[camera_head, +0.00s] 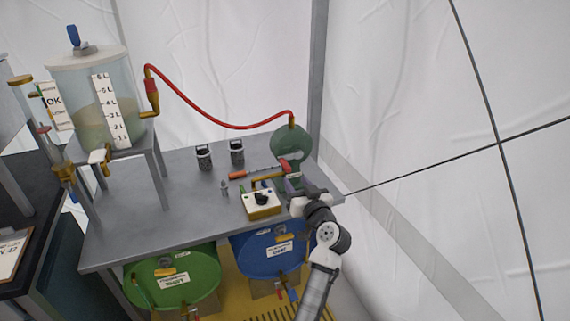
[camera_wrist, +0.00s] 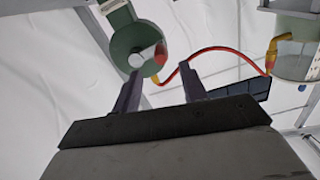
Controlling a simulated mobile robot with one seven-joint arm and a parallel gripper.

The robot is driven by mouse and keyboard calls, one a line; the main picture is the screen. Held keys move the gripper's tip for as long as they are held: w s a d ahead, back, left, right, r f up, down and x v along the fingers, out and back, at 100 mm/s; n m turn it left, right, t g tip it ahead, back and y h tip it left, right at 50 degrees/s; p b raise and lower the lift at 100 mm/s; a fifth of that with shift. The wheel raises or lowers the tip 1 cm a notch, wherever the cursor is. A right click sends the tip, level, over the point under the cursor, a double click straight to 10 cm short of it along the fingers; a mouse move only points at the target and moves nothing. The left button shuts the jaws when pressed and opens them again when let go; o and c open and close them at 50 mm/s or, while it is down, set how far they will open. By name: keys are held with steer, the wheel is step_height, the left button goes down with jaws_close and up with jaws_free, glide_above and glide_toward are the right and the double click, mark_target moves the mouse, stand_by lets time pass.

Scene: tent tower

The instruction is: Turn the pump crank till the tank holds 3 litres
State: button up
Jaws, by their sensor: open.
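The clear tank (camera_head: 88,110) stands on a grey stand at the left of the head view. Its white litre scale (camera_head: 105,110) faces me. Yellowish liquid fills roughly its lower half; I cannot read the exact level. The green pump (camera_head: 291,143) stands at the bench's right end and also shows in the wrist view (camera_wrist: 128,42). A red part (camera_wrist: 160,54) shows at the pump's round face, probably the crank grip. My gripper (camera_head: 294,186) is open in front of the pump's lower part. Its fingers (camera_wrist: 162,91) are apart with nothing visible between them.
A red hose (camera_head: 215,120) joins pump and tank. A yellow box with a black knob (camera_head: 262,204), an orange-handled tool (camera_head: 238,175) and two dark lanterns (camera_head: 204,158) stand on the grey bench (camera_head: 140,222). Green (camera_head: 175,278) and blue (camera_head: 270,252) drums are below.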

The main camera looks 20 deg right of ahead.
mark_target(289, 171)
steer(key=w+p, duration=0.2)
steer(key=w, duration=0.7)
steer(key=shift+a, duration=0.15)
jaws_close()
